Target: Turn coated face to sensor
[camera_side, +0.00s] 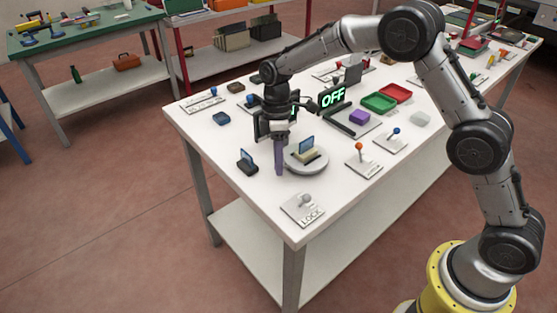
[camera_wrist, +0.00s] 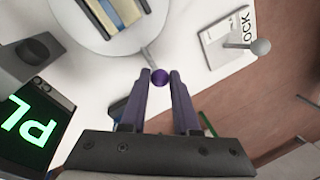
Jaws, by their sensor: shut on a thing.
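A round grey turntable (camera_side: 318,163) sits near the front of the white table. On it, a cream holder (camera_side: 301,155) carries an upright bluish glass pane (camera_side: 306,144); which face is coated I cannot tell. The turntable (camera_wrist: 88,43) also shows at the top of the wrist view, with a thin arm leading from its rim to a purple knob (camera_wrist: 160,77). My gripper (camera_side: 280,171) points down beside the turntable's left edge. In the wrist view its purple fingers (camera_wrist: 160,80) are shut on the knob. I cannot identify the sensor for certain.
A LOCK plate with a grey lever (camera_side: 304,206) stands at the front corner. Orange-knobbed (camera_side: 359,147) and blue-knobbed (camera_side: 396,131) levers stand right. A small black stand (camera_side: 247,164) is left of my gripper.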

